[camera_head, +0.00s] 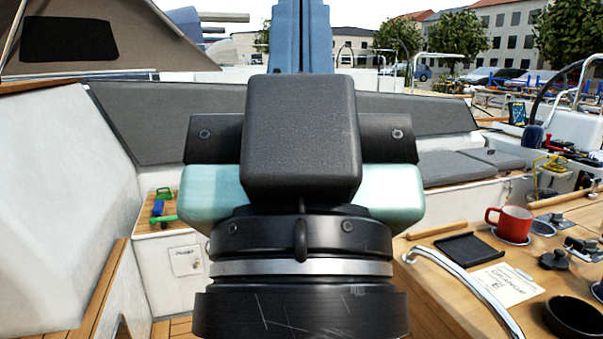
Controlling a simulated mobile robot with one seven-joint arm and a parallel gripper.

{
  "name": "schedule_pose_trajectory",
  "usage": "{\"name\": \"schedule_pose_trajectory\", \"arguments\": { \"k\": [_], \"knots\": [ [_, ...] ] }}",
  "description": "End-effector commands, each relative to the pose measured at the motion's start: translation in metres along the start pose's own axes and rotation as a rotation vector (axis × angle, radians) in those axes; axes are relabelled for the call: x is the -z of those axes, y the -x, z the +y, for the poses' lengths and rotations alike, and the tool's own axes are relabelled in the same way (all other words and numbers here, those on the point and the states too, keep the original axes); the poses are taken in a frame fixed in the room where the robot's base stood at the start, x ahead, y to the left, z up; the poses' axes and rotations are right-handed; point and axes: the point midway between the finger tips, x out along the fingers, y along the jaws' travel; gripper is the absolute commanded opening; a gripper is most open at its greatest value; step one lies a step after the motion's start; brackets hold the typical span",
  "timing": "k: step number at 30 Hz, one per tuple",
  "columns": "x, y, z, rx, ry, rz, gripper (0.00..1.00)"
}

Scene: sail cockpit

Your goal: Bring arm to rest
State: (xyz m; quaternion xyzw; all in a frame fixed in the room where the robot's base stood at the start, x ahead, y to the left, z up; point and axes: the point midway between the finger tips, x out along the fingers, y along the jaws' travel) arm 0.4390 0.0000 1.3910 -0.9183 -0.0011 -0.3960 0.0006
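My own arm stands upright in the middle of the head view, with a black ringed cylinder, pale teal sides and a dark block close to the camera. I cannot make out my gripper or its fingers anywhere in this view. The arm hides the middle of the cockpit.
At right, a wooden table (440,318) holds a red mug (513,222) on a saucer, a black tray (473,248), a paper card (503,285) and a black bowl (574,318). A metal rail (470,285) edges it. Green and blue items (160,208) lie at left.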

Motion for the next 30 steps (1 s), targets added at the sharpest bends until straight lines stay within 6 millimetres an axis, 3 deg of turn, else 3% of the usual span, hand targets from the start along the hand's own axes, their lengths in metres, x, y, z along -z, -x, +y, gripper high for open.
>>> {"name": "schedule_pose_trajectory", "arguments": {
  "k": [1, 3, 12, 17, 30],
  "knots": [
    [0.023, -0.025, 0.0, 0.0, 0.001, -0.001, 0.0],
    [0.038, -0.041, 0.0, 0.0, 0.001, -0.001, 0.0],
    [0.087, -0.094, 0.0, 0.0, 0.002, -0.002, 0.0],
    [0.096, -0.103, 0.0, 0.0, 0.002, -0.003, 0.0],
    [0.096, -0.103, 0.0, 0.0, 0.002, -0.003, 0.0]
  ]
}}
